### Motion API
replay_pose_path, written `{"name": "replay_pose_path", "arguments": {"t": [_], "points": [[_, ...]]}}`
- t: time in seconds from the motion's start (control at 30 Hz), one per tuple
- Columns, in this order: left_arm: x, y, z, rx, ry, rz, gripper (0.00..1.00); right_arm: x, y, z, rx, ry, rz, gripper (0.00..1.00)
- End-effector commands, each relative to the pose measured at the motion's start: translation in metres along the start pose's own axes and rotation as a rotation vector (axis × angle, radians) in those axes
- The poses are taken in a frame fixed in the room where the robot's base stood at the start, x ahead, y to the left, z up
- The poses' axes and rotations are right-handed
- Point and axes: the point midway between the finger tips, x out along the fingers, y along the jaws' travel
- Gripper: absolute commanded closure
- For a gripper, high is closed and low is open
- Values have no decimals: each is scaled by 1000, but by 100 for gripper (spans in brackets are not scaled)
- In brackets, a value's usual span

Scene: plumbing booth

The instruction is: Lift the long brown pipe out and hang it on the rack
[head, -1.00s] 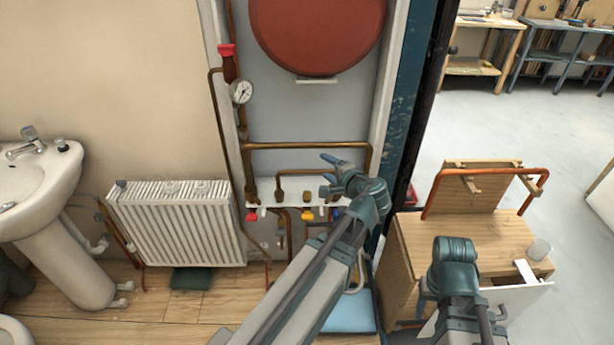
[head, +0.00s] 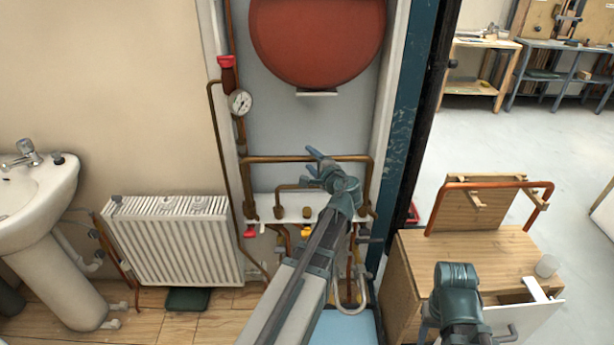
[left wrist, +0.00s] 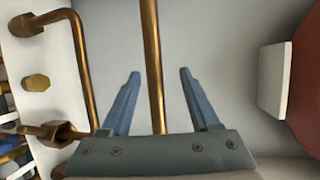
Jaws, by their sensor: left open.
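The long brown pipe (head: 285,158) runs level across the grey panel below the red vessel, with its ends bent down at both sides. In the left wrist view the long brown pipe (left wrist: 152,50) passes between the spread fingers, apart from both. My left gripper (head: 314,160) is open and empty at the right half of this pipe; it also shows in the left wrist view (left wrist: 158,75). I cannot tell its depth to the pipe. The rack (head: 487,185) is an upright wooden board with pegs at the right. My right arm's wrist is at lower right; its jaws are not clear.
An orange copper pipe (head: 490,185) hangs on the rack. A shorter bent pipe (left wrist: 78,50) and a white valve strip (head: 265,208) lie close below the long pipe. The red vessel (head: 318,45) is above. A cup (head: 546,266) stands on the wooden bench.

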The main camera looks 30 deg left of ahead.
Motion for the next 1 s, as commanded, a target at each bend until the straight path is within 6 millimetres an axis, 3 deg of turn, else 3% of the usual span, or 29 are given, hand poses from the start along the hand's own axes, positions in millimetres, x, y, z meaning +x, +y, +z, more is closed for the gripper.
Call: {"name": "replay_pose_path", "arguments": {"t": [0.27, 0.63, 0.87, 1.0], "points": [[6, 2, -1, 0, -1, 0, 38, 3, 0, 0, 0, 0, 0, 49], [52, 8, -8, 0, -2, 1, 38, 18, -2, -1, 0, 0, 0, 49], [53, 8, -7, 0, 0, 1, 38, 17, -2, -1, 0, 0, 0, 49], [53, 8, -7, 0, 0, 1, 61, 17, -2, -1, 0, 0, 0, 49]]}}
